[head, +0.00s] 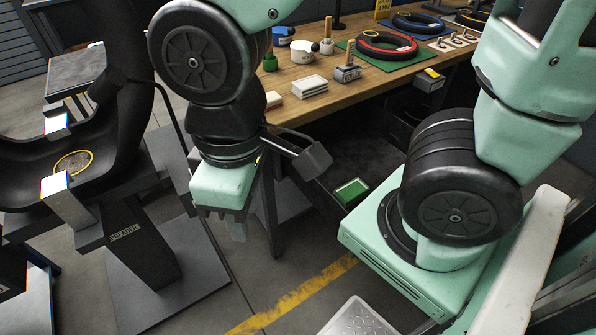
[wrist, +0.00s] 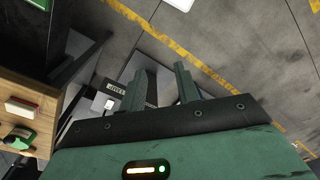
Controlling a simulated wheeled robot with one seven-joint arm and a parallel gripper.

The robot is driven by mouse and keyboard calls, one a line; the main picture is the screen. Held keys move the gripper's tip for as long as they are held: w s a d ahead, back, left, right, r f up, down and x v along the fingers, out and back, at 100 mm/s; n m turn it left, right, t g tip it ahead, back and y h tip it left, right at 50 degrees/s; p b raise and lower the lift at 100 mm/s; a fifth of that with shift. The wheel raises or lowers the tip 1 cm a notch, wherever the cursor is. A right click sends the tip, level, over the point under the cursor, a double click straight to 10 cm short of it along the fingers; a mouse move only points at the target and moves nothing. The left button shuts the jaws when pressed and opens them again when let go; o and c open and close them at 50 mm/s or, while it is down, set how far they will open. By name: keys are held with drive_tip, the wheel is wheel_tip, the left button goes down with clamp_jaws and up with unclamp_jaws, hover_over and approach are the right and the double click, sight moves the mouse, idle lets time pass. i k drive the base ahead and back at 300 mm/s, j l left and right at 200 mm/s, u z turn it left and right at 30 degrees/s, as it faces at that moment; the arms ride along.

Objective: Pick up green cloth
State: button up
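A small flat green item (head: 351,190) with a pale border lies on a dark surface under the bench, in the middle of the head view. It may be the green cloth, but it is too small to be sure. A green patch (wrist: 41,4) shows at the top left edge of the wrist view, likely the same item. My gripper (head: 236,228) points down in front of the bench, left of the green item and apart from it. In the wrist view, the fingers of my gripper (wrist: 161,86) stand apart with nothing between them.
The wooden bench (head: 310,110) carries tyres on mats, small blocks, a white container and a green bottle. A black tyre machine (head: 135,250) stands at the left. A grey open lid or bracket (head: 305,160) juts out near my gripper.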

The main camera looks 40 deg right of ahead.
sight(346, 195)
drive_tip(key=l+z, duration=0.1)
drive_tip(key=z, duration=0.4)
drive_tip(key=i+z, duration=0.1)
drive_tip(key=z, duration=0.4)
drive_tip(key=l+z, duration=0.1)
drive_tip(key=z, duration=0.35)
